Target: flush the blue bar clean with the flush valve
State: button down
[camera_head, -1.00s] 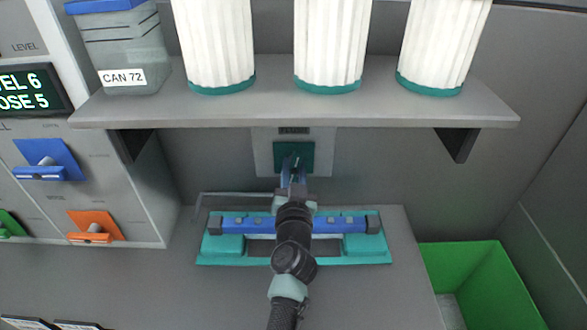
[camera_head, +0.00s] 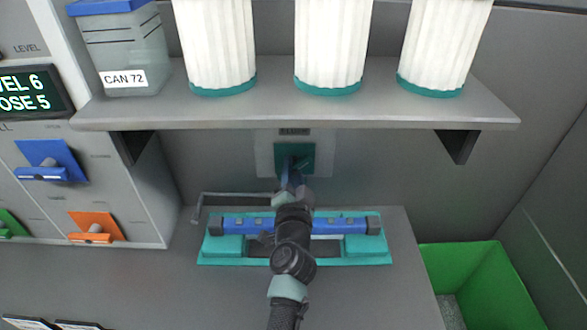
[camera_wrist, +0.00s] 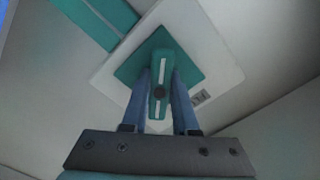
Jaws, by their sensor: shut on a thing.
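The blue bar (camera_head: 246,226) lies across a teal cradle (camera_head: 220,255) on the bench, its middle hidden behind my arm. The flush valve is a teal plate with a lever (camera_head: 294,158) on the back wall under the shelf; the wrist view shows its teal lever (camera_wrist: 160,75) with a white stripe. My gripper (camera_wrist: 160,95) has its two blue fingers around the lever, one on each side, and is shut on it. A thin grey spout pipe (camera_head: 235,194) runs over the left end of the bar.
A grey shelf (camera_head: 300,112) above carries several white ribbed cylinders and a can (camera_head: 125,50) labelled CAN 72. At left is a panel with blue (camera_head: 42,168), orange (camera_head: 95,229) and green levers. A green bin (camera_head: 480,270) stands at right.

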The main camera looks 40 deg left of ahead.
jog(key=m, duration=0.3)
jog(key=shift+r+m, duration=0.1)
jog(key=shift+m, duration=0.3)
jog(key=shift+m+p, duration=0.5)
jog(key=shift+m, duration=1.4)
jog(key=c, duration=0.7)
grip_release()
jog(key=shift+s, duration=0.1)
jog(key=shift+p+v, duration=0.3)
jog(key=shift+v, duration=6.1)
